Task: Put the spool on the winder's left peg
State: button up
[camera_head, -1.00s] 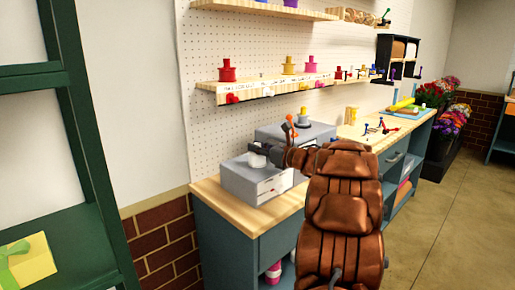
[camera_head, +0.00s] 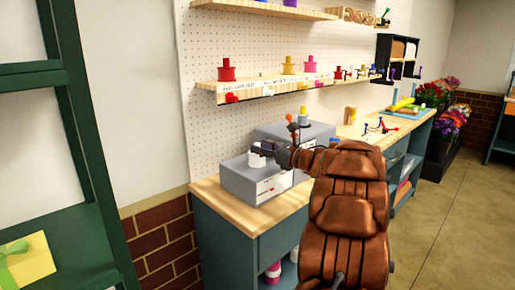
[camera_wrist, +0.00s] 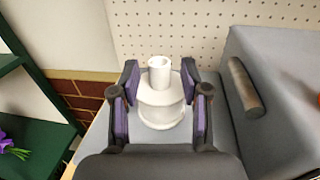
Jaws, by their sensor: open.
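The white spool (camera_wrist: 161,101) stands upright on the grey winder (camera_wrist: 99,136), between my gripper's fingers in the wrist view. It also shows on top of the winder's near block (camera_head: 238,181) in the head view, as a white spool (camera_head: 257,159). My gripper (camera_wrist: 161,92) is open, with one purple-padded finger on each side of the spool and a gap visible. In the head view my gripper (camera_head: 277,153) is beside the spool. The left peg is not visible; the spool covers the spot under it. A grey metal peg (camera_wrist: 245,87) shows on the winder at the right.
A shelf (camera_head: 262,84) with red, yellow and pink spools hangs above on the pegboard (camera_head: 228,45). Green shelving (camera_head: 95,170) stands at the left. The wooden counter (camera_head: 215,199) is clear at its near corner.

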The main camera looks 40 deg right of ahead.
jog(key=s+d+b, duration=0.1)
jog(key=s, duration=0.8)
jog(key=shift+s+d, duration=0.15)
jog(key=shift+s, duration=0.25)
